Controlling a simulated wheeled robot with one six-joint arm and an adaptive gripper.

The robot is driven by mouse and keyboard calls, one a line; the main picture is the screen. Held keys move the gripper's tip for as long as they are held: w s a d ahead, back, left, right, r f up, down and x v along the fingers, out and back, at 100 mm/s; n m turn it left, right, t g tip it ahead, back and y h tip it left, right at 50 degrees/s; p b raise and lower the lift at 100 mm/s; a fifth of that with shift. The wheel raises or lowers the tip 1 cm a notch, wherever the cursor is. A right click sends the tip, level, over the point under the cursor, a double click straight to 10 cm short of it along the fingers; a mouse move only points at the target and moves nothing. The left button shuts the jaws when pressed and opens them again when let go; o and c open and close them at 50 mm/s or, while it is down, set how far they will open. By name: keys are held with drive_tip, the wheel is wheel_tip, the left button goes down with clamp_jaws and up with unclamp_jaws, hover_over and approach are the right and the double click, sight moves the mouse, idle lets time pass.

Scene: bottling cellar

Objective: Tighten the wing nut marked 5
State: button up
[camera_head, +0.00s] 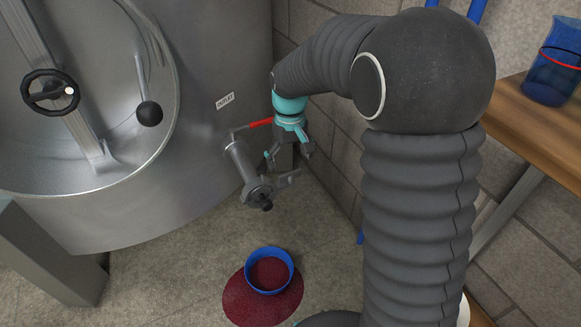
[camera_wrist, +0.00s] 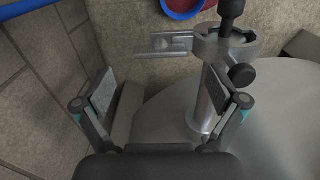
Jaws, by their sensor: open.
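I cannot pick out a wing nut or a number 5 in either view. A grey outlet pipe (camera_head: 240,160) comes from the tank and ends in a clamp-like fitting (camera_head: 258,190) with dark knobs. The wrist view shows this pipe (camera_wrist: 210,98), its ring-shaped fitting (camera_wrist: 212,48), a dark round knob (camera_wrist: 242,75) and a flat slotted bracket (camera_wrist: 165,42). My gripper (camera_head: 288,154) is beside the pipe, to its right in the head view. In the wrist view my gripper (camera_wrist: 162,95) has its fingers spread apart, with nothing held between them. The right finger overlaps the pipe in the picture; contact cannot be told.
The steel tank (camera_head: 200,170), labelled OUTLET (camera_head: 225,101), fills the left. A red handle (camera_head: 261,123) is close to my gripper. A blue bucket (camera_head: 292,285) stands in a dark red puddle (camera_head: 240,304). A stone wall (camera_head: 335,165) and wooden bench (camera_head: 510,115) bound the right.

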sight(290, 172)
drive_tip(key=shift+r, duration=1.8)
drive_tip(key=shift+w, duration=0.1)
drive_tip(key=s+d+r+m+t, duration=0.1)
drive_tip(key=s+d+r+t, duration=0.1)
drive_tip(key=s, duration=0.6)
drive_tip(key=s+d+r+m+t, duration=0.1)
drive_tip(key=s+d+r+m, duration=0.1)
drive_tip(key=s+d, duration=0.3)
drive_tip(key=s+d+r+m+t, duration=0.1)
drive_tip(key=s+d+r, duration=0.3)
drive_tip(key=s, duration=0.8)
drive_tip(key=shift+s+t, duration=0.4)
drive_tip(key=shift+t, duration=0.4)
drive_tip(key=shift+d, duration=0.1)
